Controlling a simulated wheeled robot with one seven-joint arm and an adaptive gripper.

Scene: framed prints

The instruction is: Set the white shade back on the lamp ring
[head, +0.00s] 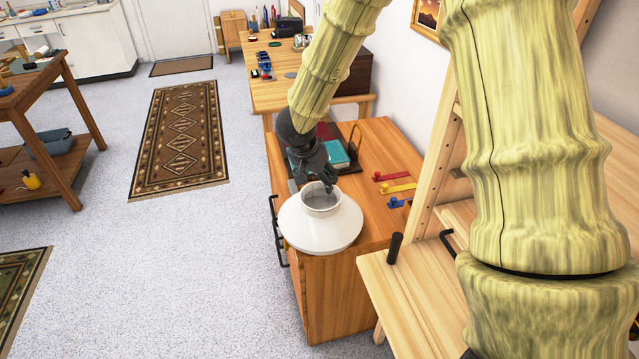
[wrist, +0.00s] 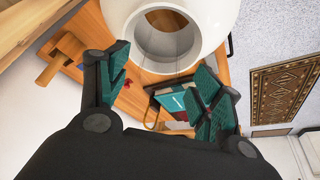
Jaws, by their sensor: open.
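The white shade (head: 322,236) is a broad, flared shape with a narrow open neck at its top. It appears upright over the front end of the wooden cabinet; what supports it is hidden beneath it. My gripper (head: 316,184) is at the far side of the neck in the head view. In the wrist view, my gripper (wrist: 162,86) has its fingers spread apart with nothing held between them, and the shade (wrist: 218,17) with its round neck opening lies just beyond the fingertips. I cannot make out the lamp ring in either view.
Books in a dark holder (head: 338,153) stand behind the shade on the cabinet (head: 330,300). Red, yellow (head: 398,188) and blue pieces lie to the right. A pale wooden rack (head: 400,300) stands close at the right. The floor left of the cabinet is clear.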

